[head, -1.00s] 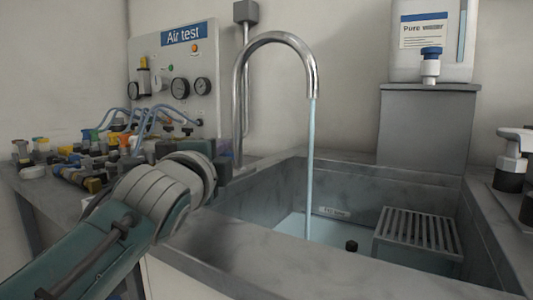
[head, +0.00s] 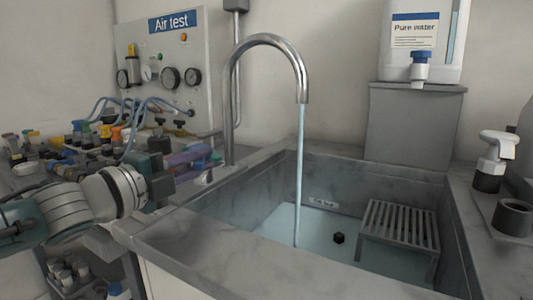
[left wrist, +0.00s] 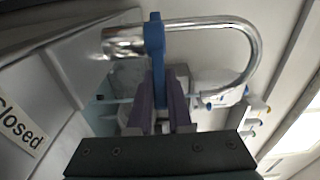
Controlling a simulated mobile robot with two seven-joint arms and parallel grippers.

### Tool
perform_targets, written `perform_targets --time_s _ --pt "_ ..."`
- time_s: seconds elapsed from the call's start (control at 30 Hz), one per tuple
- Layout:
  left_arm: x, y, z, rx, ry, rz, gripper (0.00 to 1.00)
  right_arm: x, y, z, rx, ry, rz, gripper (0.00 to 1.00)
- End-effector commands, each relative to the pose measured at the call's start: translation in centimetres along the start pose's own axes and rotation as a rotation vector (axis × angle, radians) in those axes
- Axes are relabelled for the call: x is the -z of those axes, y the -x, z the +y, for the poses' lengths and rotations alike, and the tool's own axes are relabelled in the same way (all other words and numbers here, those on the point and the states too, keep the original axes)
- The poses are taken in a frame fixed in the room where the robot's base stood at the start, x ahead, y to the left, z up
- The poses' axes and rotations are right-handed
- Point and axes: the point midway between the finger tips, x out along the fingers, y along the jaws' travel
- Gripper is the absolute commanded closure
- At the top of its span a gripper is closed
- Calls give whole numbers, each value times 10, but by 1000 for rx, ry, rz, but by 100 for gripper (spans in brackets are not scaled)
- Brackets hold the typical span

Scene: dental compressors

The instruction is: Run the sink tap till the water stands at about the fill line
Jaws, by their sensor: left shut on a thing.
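The curved metal tap (head: 265,42) stands at the sink's left rim. A thin stream of water (head: 299,170) runs from its spout into the grey sink (head: 250,183). Water (head: 285,225) covers the sink floor. A small pale label (head: 323,203), too small to read, is on the back wall close to the water surface; I cannot tell the exact gap. My left gripper (head: 190,160) is at the tap's base, its purple fingers shut on the blue tap lever (left wrist: 154,45), which stands between the fingers (left wrist: 162,105) in the left wrist view. My right gripper is not in view.
A pure water container (head: 405,62) stands on a grey block behind. A pump bottle (head: 492,160) is on the right. Hoses and fittings (head: 95,140) crowd the left counter.

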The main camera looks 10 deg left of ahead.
Motion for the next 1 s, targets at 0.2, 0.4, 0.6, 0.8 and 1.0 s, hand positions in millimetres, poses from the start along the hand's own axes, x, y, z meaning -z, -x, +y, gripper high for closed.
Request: perform_targets --time_s 0.2,0.4,0.6,0.8,1.0 --pt "-6 6 -1 0 2 16 100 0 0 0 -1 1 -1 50" --pt "-6 6 -1 1 2 15 82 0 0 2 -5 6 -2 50" --pt "-6 6 0 0 2 14 59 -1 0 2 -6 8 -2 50" --pt "-6 6 0 -1 1 13 52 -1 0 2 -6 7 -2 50" --pt "-6 11 0 -3 2 13 52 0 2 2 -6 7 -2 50"
